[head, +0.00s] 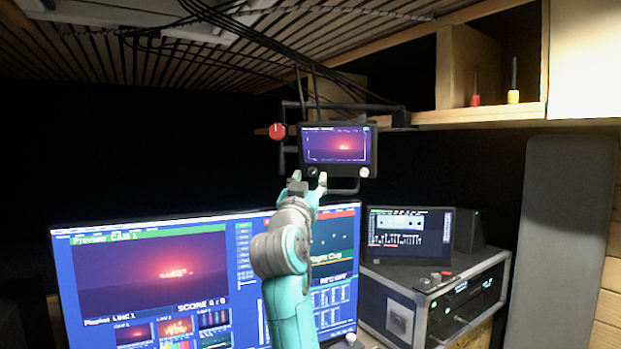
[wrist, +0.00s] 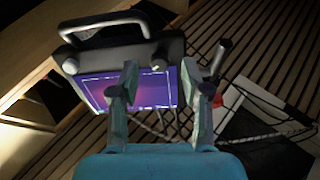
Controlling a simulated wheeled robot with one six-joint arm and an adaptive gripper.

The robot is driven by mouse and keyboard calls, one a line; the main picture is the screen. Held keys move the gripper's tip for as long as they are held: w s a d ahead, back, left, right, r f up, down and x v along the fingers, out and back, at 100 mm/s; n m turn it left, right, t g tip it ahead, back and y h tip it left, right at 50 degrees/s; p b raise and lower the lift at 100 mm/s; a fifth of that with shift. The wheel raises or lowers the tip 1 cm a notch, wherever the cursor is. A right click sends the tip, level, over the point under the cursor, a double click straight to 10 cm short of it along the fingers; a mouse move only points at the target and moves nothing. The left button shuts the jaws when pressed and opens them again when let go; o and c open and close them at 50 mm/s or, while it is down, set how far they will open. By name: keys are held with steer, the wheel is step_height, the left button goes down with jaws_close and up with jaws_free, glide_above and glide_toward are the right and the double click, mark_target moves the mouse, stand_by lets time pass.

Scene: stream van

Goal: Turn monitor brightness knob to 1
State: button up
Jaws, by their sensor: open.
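The small monitor (head: 337,146) hangs from a rail with its screen lit purple and red. A dark knob (head: 312,171) is at its lower left and a pale knob (head: 363,172) at its lower right; I cannot read which sets brightness or any marks. My gripper (head: 310,179) is open and empty, just below the dark knob. In the wrist view the monitor (wrist: 90,96) appears upside down. The dark knob (wrist: 160,58) lies beyond and between the spread fingertips (wrist: 161,70), with no clear contact. The pale knob (wrist: 70,66) is to the left.
A red knob (head: 277,131) sits on the rail left of the monitor. A handle bar (wrist: 122,22) runs along the monitor's lower edge. A large screen (head: 150,270) stands below. A rack case (head: 460,295) with a small display (head: 410,235) stands at the right. Cables hang above.

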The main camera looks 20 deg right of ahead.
steer(key=shift+x, duration=1)
jaws_close()
